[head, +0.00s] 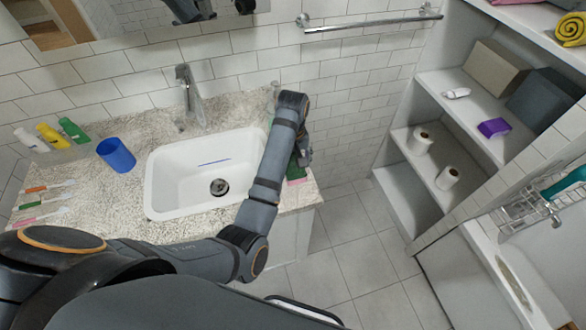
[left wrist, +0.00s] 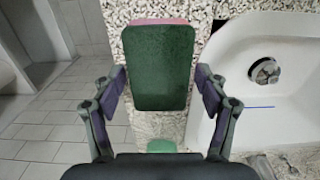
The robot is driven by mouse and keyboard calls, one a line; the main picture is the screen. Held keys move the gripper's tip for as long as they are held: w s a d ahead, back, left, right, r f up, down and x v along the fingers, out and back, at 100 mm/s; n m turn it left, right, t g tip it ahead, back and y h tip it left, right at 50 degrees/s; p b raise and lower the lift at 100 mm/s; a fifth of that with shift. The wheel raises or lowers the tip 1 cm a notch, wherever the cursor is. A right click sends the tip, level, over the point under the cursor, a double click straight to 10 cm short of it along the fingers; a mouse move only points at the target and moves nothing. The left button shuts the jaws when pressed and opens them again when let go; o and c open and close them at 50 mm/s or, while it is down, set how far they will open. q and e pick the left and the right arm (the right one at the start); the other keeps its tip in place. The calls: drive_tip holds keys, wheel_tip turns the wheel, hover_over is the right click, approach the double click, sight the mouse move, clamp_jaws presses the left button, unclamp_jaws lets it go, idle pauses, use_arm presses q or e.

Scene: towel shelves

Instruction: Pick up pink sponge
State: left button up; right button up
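The pink sponge (left wrist: 162,66) has a dark green top face, with pink showing along its far edge. It lies on the speckled counter beside the sink, and part of it shows in the head view (head: 296,181) below my left gripper (head: 303,158). In the left wrist view my left gripper (left wrist: 161,90) is open. Its two fingers stand on either side of the sponge, with small gaps between. My right gripper is not in view.
The white sink (head: 180,195) is left of the sponge in the head view, with a faucet (head: 190,95) behind. A blue cup (head: 116,155), bottles and toothbrushes are farther left. A light green object (left wrist: 161,146) lies near the sponge. Shelves stand at right.

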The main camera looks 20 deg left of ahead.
use_arm(q)
drive_tip(key=c, duration=0.4)
drive_tip(key=shift+r, duration=0.15)
drive_tip(key=shift+c, duration=0.2)
drive_tip(key=r+p, duration=0.3)
drive_tip(key=r, duration=0.1)
drive_tip(key=shift+s+a+r+p, duration=0.2)
drive_tip(key=shift+p, duration=0.15)
drive_tip(key=s+a+r+p, duration=0.8)
drive_tip(key=s+p, duration=0.2)
drive_tip(key=p, duration=0.2)
drive_tip(key=shift+s, duration=0.35)
drive_tip(key=shift+r, duration=0.1)
